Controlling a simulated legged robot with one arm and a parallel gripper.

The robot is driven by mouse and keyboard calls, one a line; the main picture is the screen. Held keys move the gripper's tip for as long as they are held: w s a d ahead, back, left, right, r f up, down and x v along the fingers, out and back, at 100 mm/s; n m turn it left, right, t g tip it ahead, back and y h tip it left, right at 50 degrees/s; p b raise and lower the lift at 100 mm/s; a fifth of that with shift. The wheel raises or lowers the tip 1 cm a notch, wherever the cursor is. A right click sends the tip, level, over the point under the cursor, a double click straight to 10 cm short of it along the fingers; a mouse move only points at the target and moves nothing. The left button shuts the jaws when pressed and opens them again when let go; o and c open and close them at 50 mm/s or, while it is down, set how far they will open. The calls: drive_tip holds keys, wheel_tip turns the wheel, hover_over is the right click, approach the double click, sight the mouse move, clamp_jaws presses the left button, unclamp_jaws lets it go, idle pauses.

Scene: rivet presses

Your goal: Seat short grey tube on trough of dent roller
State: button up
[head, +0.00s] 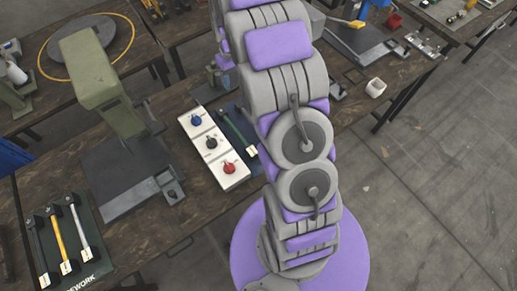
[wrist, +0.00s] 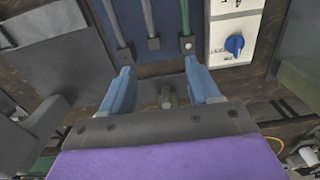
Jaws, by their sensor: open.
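My gripper (wrist: 167,80) shows in the wrist view with two blue fingers spread apart and nothing between them. Beyond the fingertips is a dark blue mat (wrist: 165,58) with two grey tubes (wrist: 109,20) (wrist: 148,16) and a green tube (wrist: 187,18), each ending at a small block. I cannot tell which grey tube is the short one, as their far ends are cut off. In the head view my arm hides the gripper and part of this mat; the green tube (head: 238,132) shows there. I cannot identify the dent roller or its trough for certain.
White boxes with blue, black and red knobs (head: 211,144) stand beside the mat. A green press (head: 92,68) stands to the left. A rework mat (head: 66,240) holds a black, a yellow and a grey tube. Bare wooden table (head: 205,203) lies in front of the boxes.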

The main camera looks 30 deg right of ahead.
drive_tip(key=s+a+r, duration=0.4)
drive_tip(key=s+r, duration=0.1)
drive_tip(key=s, duration=0.3)
drive_tip(key=s+a+r+g, duration=0.1)
drive_tip(key=s+a+r, duration=0.35)
drive_tip(key=s, duration=0.35)
drive_tip(key=s+a+r, duration=0.4)
drive_tip(key=s+r, duration=0.1)
drive_tip(key=s, duration=0.4)
drive_tip(key=s+a, duration=0.2)
drive_tip(key=s, duration=1.1)
drive_tip(key=shift+g, duration=0.3)
drive_tip(key=shift+m, duration=0.3)
